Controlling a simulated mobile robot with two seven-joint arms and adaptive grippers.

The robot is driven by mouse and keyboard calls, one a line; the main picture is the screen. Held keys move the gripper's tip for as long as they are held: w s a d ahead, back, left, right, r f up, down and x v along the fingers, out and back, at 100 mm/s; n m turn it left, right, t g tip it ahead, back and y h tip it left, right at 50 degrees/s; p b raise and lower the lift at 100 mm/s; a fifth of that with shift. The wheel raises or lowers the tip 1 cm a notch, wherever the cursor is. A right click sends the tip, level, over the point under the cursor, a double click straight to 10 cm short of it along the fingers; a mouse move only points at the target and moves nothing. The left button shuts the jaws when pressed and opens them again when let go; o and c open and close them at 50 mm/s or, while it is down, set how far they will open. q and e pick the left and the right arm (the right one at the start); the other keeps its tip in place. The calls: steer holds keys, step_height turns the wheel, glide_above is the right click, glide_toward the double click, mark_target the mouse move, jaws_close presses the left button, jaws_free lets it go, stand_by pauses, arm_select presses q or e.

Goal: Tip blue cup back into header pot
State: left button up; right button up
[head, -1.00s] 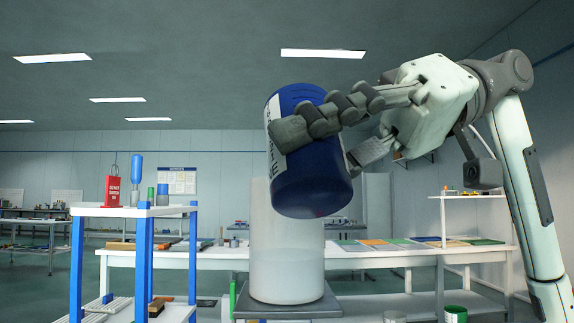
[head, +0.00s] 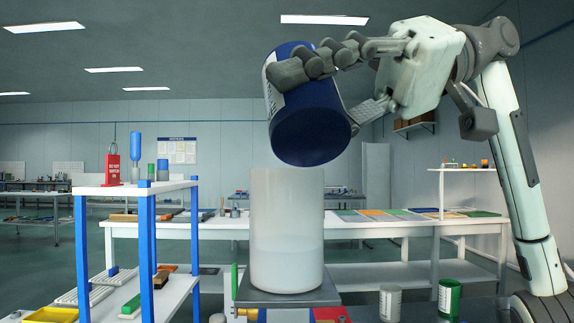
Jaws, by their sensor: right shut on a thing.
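The blue cup (head: 309,122) has a white label on its left side. My right gripper (head: 318,85) is shut on it, fingers around its upper part. The cup is tilted, with its lower end swung to the right, and hangs at the top of the header pot. The header pot (head: 287,230) is a tall, translucent white cylinder with a paler band in its lower part. It stands upright on a grey plate (head: 288,293). I cannot tell whether anything flows. My left gripper is not in view.
A blue-legged shelf stand (head: 147,188) on the left holds a red tag, a blue bottle and small cylinders. A long white bench (head: 400,228) runs behind the pot. A white can (head: 390,302) and a green can (head: 449,297) stand low at right.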

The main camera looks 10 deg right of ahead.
steer(key=shift+f+m+g+y, duration=0.2)
steer(key=shift+f+m+g, duration=0.2)
steer(key=shift+m+g, duration=0.25)
steer(key=shift+f+m+g+y, duration=0.2)
steer(key=shift+f+m+g, duration=0.2)
steer(key=shift+m, duration=0.45)
stand_by(2.3)
steer(key=shift+w+r+m+g, duration=0.1)
steer(key=shift+r+m+g, duration=0.25)
steer(key=shift+r+m, duration=0.25)
stand_by(1.5)
steer(key=shift+w+r+m+g+y, duration=0.3)
steer(key=shift+w+m, duration=0.4)
stand_by(1.4)
